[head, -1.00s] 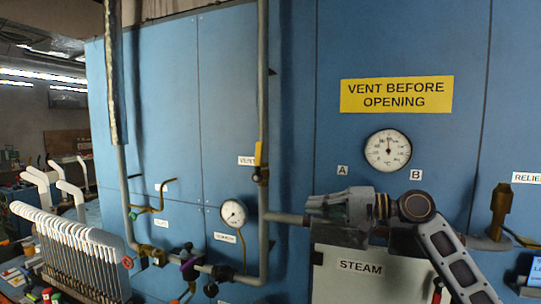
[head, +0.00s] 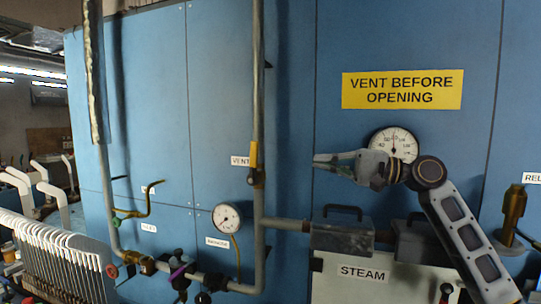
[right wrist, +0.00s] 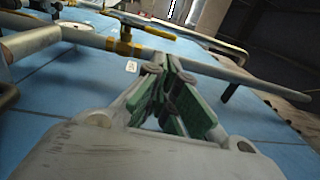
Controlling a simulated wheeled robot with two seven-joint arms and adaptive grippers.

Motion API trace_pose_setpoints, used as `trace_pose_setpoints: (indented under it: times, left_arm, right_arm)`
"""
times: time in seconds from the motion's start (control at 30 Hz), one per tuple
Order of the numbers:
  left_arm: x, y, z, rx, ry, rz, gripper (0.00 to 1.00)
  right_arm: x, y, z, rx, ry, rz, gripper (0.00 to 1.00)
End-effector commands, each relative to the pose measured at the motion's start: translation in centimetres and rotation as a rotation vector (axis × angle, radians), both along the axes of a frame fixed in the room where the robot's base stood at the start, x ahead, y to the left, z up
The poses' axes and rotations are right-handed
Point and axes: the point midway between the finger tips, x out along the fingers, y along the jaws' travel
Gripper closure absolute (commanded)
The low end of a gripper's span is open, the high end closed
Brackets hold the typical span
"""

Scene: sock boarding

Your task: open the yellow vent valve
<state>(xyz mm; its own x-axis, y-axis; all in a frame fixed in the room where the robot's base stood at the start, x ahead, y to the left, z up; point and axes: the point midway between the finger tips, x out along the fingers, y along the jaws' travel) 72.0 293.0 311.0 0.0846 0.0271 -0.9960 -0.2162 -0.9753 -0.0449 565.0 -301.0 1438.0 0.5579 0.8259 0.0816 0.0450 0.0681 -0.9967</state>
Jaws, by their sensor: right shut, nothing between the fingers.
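The yellow vent valve handle (head: 254,156) points up along the grey vertical pipe (head: 258,90), beside the VENT label (head: 240,160). Its brass-coloured body (head: 257,180) sits on the pipe just below. My right gripper (head: 318,160) is shut and empty, its tips pointing left toward the valve at about the handle's height in the picture. A gap shows between the tips and the handle. In the right wrist view the green-padded fingers (right wrist: 166,68) come together with nothing between them. My left gripper is not in view.
Behind my right gripper are a round gauge (head: 394,143) and a blue panel with a yellow warning sign (head: 402,90). A grey box with a handle (head: 342,232) stands below it, above the STEAM label (head: 363,273). A lower pipe and small valves (head: 182,268) lie at left.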

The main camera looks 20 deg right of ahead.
Motion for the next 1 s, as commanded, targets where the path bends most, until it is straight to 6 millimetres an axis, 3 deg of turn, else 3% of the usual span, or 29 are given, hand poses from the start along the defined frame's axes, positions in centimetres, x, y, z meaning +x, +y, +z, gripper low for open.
trace_pose_setpoints:
  times: [0.43, 1.0]
  left_arm:
    - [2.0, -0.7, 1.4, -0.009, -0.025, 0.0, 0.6]
    - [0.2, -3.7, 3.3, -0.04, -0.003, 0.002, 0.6]
  right_arm:
    - [1.8, 2.8, 0.5, 0.0, -0.001, 0.001, 1.0]
    - [5.3, 7.9, 1.1, 0.001, -0.001, 0.001, 1.0]
